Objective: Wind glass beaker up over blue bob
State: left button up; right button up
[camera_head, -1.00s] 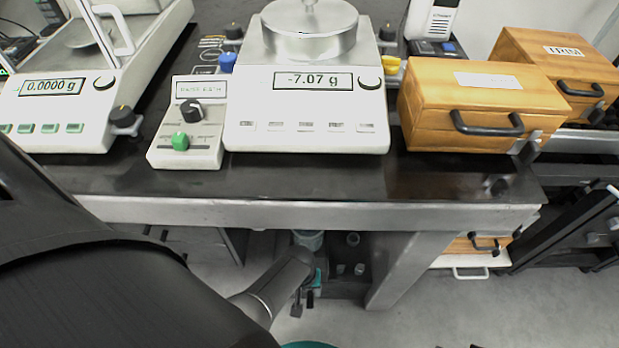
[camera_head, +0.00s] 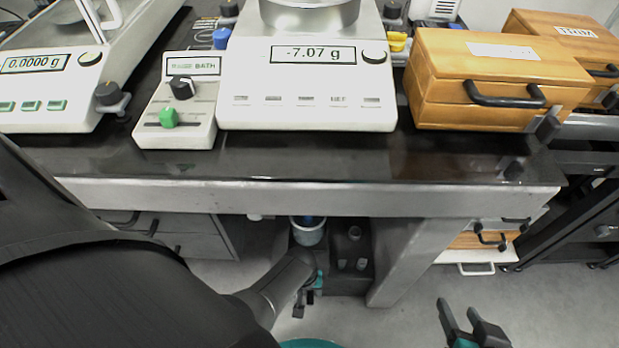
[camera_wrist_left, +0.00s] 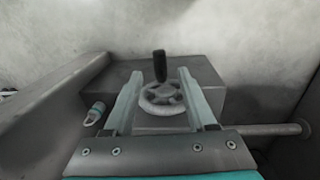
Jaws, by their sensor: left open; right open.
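The beaker (camera_head: 308,237) stands below the table in the head view, with the blue bob (camera_head: 309,220) showing at its mouth; how far the bob sits inside cannot be told. A spoked handwheel (camera_wrist_left: 162,107) with an upright black crank handle (camera_wrist_left: 159,66) sits on a grey block in the left wrist view. My left gripper (camera_wrist_left: 160,73) is open, its fingers on either side of the handle and apart from it in that view. In the head view my left gripper (camera_head: 308,292) is low under the table. My right gripper (camera_head: 474,318) is open and empty at the lower right.
The balance (camera_head: 305,95) reads -7.07 g on the table, beside a bath control box (camera_head: 190,135) with a green slider. A wooden box (camera_head: 440,95) stands right of it. The table's front edge (camera_head: 320,200) overhangs the beaker.

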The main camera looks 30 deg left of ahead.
aim_at(310, 298)
pick_arm(q)
jog(key=shift+f+b, duration=0.55)
jog(key=shift+f, duration=0.15)
jog(key=shift+d+f+b, duration=0.1)
jog(key=shift+f+b, duration=0.4)
jog(key=shift+f, duration=0.1)
jog(key=shift+w+f+b, duration=0.1)
jog(key=shift+f+b, duration=0.45)
jog(key=shift+f, duration=0.05)
jog(key=shift+d+f+b, duration=0.1)
jog(key=shift+f+b, duration=0.4)
pick_arm(e)
jog(key=a+r+t+y, duration=0.3)
jog(key=a+t, duration=0.3)
jog(key=t, duration=0.1)
jog(key=shift+w+a+r+m+t+y, duration=0.2)
jog(key=shift+w+a+m+t+y, duration=0.1)
jog(key=shift+m+t+y, duration=0.1)
pick_arm(q)
jog(key=shift+c, duration=0.2)
grip_shut()
